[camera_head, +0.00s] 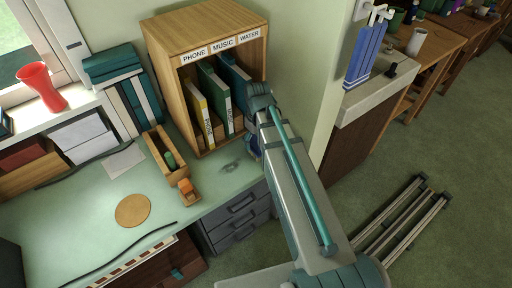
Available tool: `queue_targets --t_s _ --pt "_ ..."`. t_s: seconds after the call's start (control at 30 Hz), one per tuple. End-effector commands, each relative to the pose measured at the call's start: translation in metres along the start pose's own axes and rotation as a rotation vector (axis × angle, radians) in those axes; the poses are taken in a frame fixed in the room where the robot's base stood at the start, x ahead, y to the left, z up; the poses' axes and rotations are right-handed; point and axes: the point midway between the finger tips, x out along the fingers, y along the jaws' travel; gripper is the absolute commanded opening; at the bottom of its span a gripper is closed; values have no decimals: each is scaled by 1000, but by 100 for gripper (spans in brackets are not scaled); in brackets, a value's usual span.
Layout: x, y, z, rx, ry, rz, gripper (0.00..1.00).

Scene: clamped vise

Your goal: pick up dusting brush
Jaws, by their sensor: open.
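I cannot make out a dusting brush for certain in the head view. A wooden tray (158,158) on the desk holds a green item (170,160) whose kind I cannot tell. A small orange and wooden item (186,188) lies at the tray's near end. My arm reaches from the lower right to the right side of the wooden cabinet (163,75). A dark part of my wrist shows below the arm's far joint, but the fingers are hidden behind the arm. A small grey shape on the desk left of the wrist is unclear.
The cabinet holds upright binders (213,98). A round tan mat (132,210) lies on the green desk (95,235), with bare desk around it. A red vase (42,87) stands at left. Drawers (240,215) are below. Metal rails (400,222) lie on the floor.

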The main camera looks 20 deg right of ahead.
Motion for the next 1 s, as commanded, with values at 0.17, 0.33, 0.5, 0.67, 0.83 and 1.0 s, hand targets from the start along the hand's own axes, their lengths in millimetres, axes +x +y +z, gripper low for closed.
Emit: queue_targets --t_s 0.17,0.33,0.5,0.67,0.83,1.0 --pt "19 -4 -1 -1 -2 0 79" --pt "33 -4 -1 0 0 0 79" --pt "37 -4 -1 0 0 0 79" --pt "37 -4 -1 0 0 0 79" --pt "37 -4 -1 0 0 0 51" --pt "37 -4 -1 0 0 0 22"
